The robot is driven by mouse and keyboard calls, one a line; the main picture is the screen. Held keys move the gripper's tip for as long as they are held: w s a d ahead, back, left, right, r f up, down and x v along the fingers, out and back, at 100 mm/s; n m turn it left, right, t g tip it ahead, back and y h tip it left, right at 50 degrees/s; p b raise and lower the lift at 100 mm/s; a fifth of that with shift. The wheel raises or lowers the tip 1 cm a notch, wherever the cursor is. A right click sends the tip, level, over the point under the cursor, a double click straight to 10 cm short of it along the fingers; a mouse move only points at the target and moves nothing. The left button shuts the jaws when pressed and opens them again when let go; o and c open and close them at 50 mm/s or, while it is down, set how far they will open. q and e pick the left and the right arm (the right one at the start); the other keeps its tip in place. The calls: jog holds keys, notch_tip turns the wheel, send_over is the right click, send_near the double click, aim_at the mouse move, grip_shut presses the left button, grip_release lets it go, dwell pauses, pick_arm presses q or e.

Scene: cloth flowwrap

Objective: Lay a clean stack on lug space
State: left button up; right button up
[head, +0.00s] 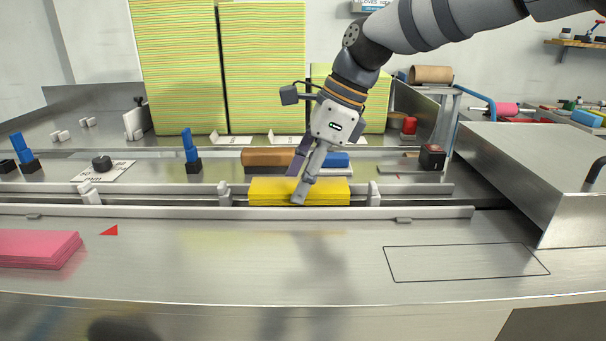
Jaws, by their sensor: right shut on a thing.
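A yellow cloth stack (268,192) lies in the conveyor channel between two upright lugs, the left lug (224,195) and the right lug (374,195). My right gripper (301,190) comes down from above and is shut on the yellow stack near its middle, one finger in front of it. The stack looks level; whether its underside touches the channel floor cannot be told. A pink cloth stack (38,250) lies on the steel table at the left edge, partly out of view. My left gripper is not in view.
Long rails (120,211) run along the channel. Tall yellow-green stacks (180,70) stand behind. A brown block (266,157) and a blue block (336,160) lie just behind the channel. A steel housing (540,165) stands right. The outlined rectangle (465,263) at front right is empty.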

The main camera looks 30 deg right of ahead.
jog(key=o, duration=0.9)
jog(key=shift+f, duration=0.1)
jog(key=v, duration=1.3)
jog(key=shift+w+a, duration=0.1)
